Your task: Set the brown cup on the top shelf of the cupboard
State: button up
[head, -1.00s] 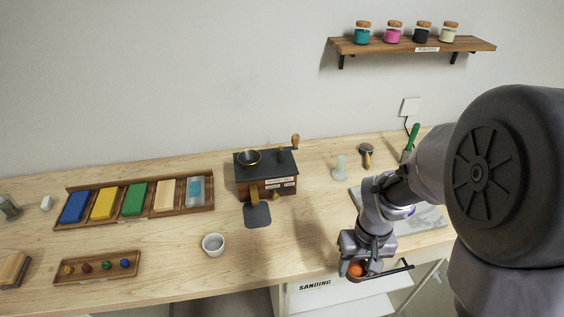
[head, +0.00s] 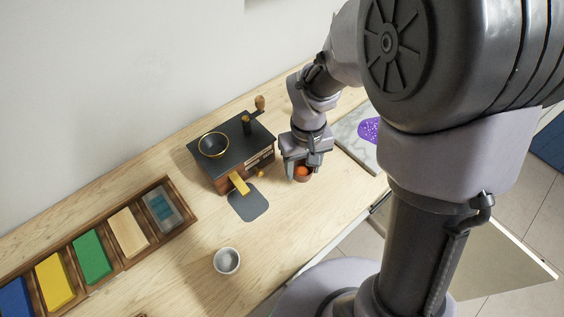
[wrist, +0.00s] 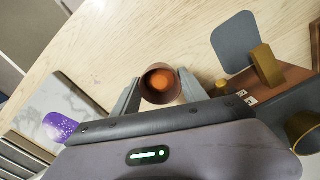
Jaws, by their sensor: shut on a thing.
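The brown cup (head: 303,176) is small and round, with something orange inside. It is upright or nearly so over the counter, just right of the box mill. My gripper (head: 302,171) is shut on it from the sides. In the wrist view the cup (wrist: 160,96) sits between the two fingers of my gripper (wrist: 158,90), its open top facing the camera. I cannot tell how far its base is above the wood. No cupboard shelf can be made out.
The dark-topped mill (head: 232,150) stands close left of my gripper, with a grey mat (head: 248,204) before it. A white cup (head: 227,261) stands nearer the front. A marble slab with a purple patch (head: 369,130) lies right. A pale panel (head: 480,270) juts out below the counter.

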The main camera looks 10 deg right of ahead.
jog(key=w+a, duration=0.3)
jog(key=shift+w+f+b, duration=0.3)
jog(key=shift+w, duration=0.05)
notch_tip(320, 180, down, 4)
jog(key=shift+a+r+b, duration=0.1)
jog(key=shift+r+b, duration=0.05)
jog(key=shift+b, duration=0.85)
jog(key=shift+r, duration=0.2)
jog(key=shift+f, duration=0.1)
jog(key=o, duration=1.4)
